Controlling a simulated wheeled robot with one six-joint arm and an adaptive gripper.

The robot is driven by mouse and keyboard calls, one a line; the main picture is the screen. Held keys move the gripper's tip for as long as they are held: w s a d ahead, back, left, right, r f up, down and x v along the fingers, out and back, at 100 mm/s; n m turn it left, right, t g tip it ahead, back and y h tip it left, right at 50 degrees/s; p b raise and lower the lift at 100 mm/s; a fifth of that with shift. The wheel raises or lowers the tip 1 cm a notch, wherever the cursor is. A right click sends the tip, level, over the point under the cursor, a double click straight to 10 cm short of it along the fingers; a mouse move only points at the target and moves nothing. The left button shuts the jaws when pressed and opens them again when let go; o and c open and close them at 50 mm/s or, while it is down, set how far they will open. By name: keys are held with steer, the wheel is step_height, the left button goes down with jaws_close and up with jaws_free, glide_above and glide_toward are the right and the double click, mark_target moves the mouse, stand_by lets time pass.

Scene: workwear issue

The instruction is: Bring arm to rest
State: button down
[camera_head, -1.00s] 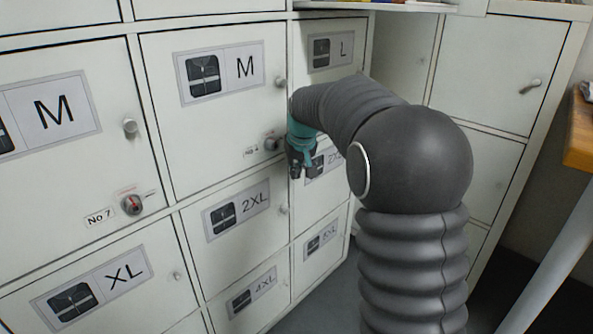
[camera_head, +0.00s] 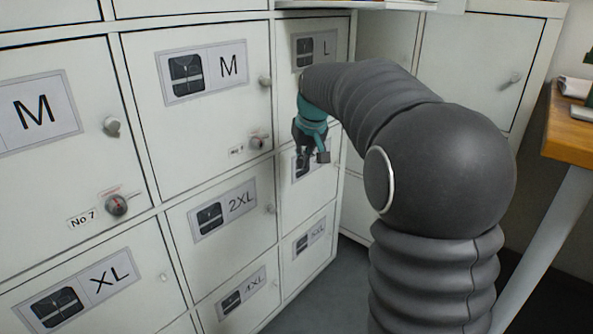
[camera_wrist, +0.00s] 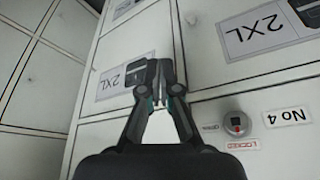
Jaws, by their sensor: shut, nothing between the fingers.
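In the head view part of that label is hidden by my gripper. I cannot tell the exact gap between the fingertips and the doors.
The locker wall carries size labels, round knobs and a red-marked lock (camera_head: 116,205) by No 7. A lock (camera_wrist: 236,123) by No 4 lies close to my gripper. A wooden table (camera_head: 570,132) stands at the right. Grey floor (camera_head: 345,290) is free below.

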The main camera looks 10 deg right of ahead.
steer(key=v, duration=0.4)
steer(key=s+f+m, duration=0.1)
steer(key=s+f, duration=0.4)
steer(key=s, duration=0.1)
steer(key=s+a+f, duration=0.2)
steer(key=s, duration=1.1)
steer(key=s+a+f+t, duration=0.1)
steer(key=s+f, duration=0.1)
steer(key=s, duration=1.2)
steer(key=shift+s+a+f, duration=0.2)
steer(key=shift+s+a, duration=0.1)
steer(key=shift+a, duration=0.05)
